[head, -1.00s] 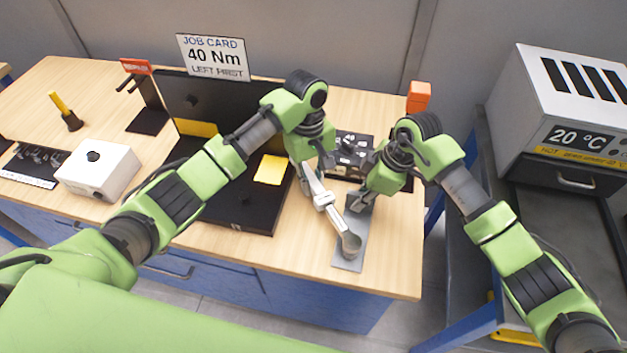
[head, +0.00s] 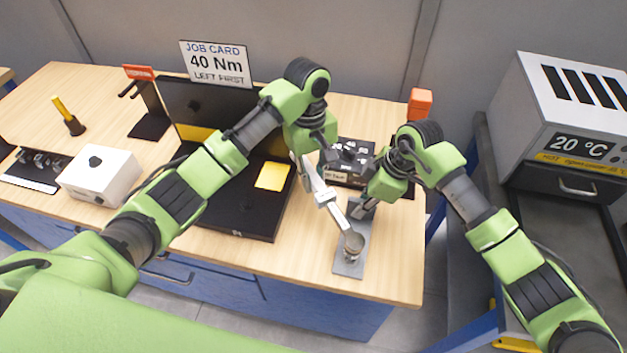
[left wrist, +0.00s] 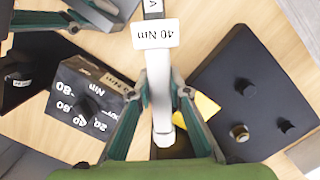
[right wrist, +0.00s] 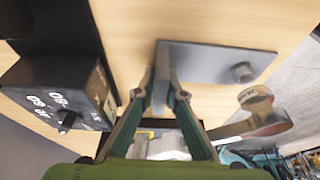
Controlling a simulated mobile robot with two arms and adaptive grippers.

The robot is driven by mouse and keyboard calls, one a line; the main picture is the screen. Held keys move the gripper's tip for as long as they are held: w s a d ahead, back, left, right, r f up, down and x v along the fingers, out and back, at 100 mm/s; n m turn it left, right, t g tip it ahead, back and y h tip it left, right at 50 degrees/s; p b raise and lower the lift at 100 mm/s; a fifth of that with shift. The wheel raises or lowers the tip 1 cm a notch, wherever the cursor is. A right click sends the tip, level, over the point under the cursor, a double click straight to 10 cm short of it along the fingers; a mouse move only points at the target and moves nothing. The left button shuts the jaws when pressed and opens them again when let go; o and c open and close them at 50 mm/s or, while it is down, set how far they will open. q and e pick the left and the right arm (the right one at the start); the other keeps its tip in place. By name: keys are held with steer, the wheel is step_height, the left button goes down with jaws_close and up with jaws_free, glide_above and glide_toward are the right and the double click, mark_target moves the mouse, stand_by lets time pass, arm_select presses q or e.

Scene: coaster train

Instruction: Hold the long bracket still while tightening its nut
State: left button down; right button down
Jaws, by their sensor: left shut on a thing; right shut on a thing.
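The long bracket (head: 349,268) is a grey plate lying near the table's front right edge, with an upright flange at its far end. My right gripper (head: 362,205) is shut on that flange (right wrist: 162,68). A round nut or stud (right wrist: 243,72) stands near the plate's other end. My left gripper (head: 312,178) is shut on the pale handle of a wrench (head: 325,198), which bears a "40 Nm" tag (left wrist: 155,34). The wrench's round head (head: 353,246) is over the nut end in the head view. The right wrist view shows the head (right wrist: 256,96) beside the nut; seating cannot be told.
A black dial box (head: 347,160) stands behind the bracket. A black case (head: 225,205) with yellow patches lies to the left, beside a white box (head: 98,176). A job card (head: 217,64) reads "40 Nm, left first". An oven-like unit (head: 570,120) stands right.

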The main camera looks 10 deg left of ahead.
stand_by(0.4)
steer(key=c, duration=2)
jaws_free()
steer(key=v, duration=1)
steer(key=shift+w+d+r, duration=0.1)
steer(key=shift+d+r, duration=0.05)
steer(key=shift+r, duration=0.2)
steer(key=shift+d+r, duration=0.15)
steer(key=shift+r, duration=0.45)
